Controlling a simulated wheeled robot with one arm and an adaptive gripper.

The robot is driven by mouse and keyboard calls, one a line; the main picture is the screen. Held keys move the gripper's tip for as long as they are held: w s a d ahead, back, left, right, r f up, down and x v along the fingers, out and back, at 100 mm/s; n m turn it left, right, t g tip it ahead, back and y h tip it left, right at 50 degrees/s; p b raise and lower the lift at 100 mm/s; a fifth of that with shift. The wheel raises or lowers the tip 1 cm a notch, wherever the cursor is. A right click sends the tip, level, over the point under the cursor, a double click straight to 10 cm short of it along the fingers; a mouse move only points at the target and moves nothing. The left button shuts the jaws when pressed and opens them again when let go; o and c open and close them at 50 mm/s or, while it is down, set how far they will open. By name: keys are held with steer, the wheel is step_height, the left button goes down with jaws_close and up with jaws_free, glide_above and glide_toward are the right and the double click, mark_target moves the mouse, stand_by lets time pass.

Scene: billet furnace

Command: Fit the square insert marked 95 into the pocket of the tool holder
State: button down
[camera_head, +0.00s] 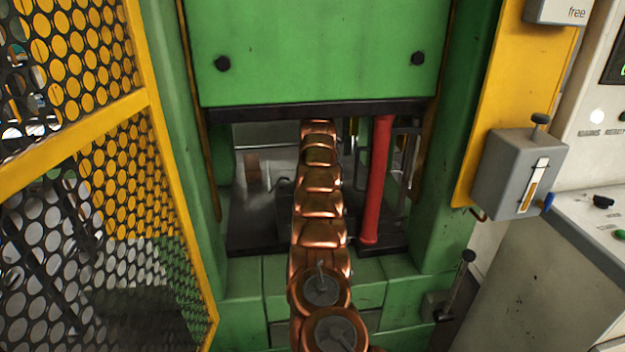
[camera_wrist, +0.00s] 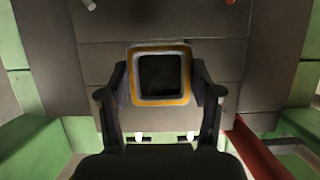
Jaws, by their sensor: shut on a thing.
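In the wrist view my gripper (camera_wrist: 160,80) is closed with one finger on each side of a square piece, which I take for the square insert (camera_wrist: 160,54). The piece shows a dark centre, a pale inner edge and an orange-yellow rim. No number 95 is readable on it. I cannot tell whether the rim belongs to the insert or to a pocket behind it. A grey blocky surface (camera_wrist: 222,62) lies beyond, and I cannot tell whether it is the tool holder or touches the piece. In the head view my copper arm hides the gripper and the piece.
The arm reaches into the opening of a green press (camera_head: 320,50). A red post (camera_head: 376,180) stands close to its right. A yellow mesh guard (camera_head: 90,160) is at left. A grey lever box (camera_head: 515,170) and a control console (camera_head: 580,240) are at right.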

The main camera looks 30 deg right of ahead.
steer(key=shift+d+f+b, duration=0.1)
steer(key=shift+f+b, duration=0.05)
steer(key=shift+b, duration=0.15)
steer(key=shift+f+b, duration=1.8)
steer(key=shift+f, duration=0.05)
steer(key=shift+f, duration=0.1)
steer(key=shift+p, duration=1)
stand_by(0.7)
steer(key=shift+f+p, duration=0.55)
steer(key=shift+f, duration=0.1)
stand_by(1.9)
steer(key=shift+c, duration=0.7)
jaws_free()
steer(key=shift+f, duration=0.1)
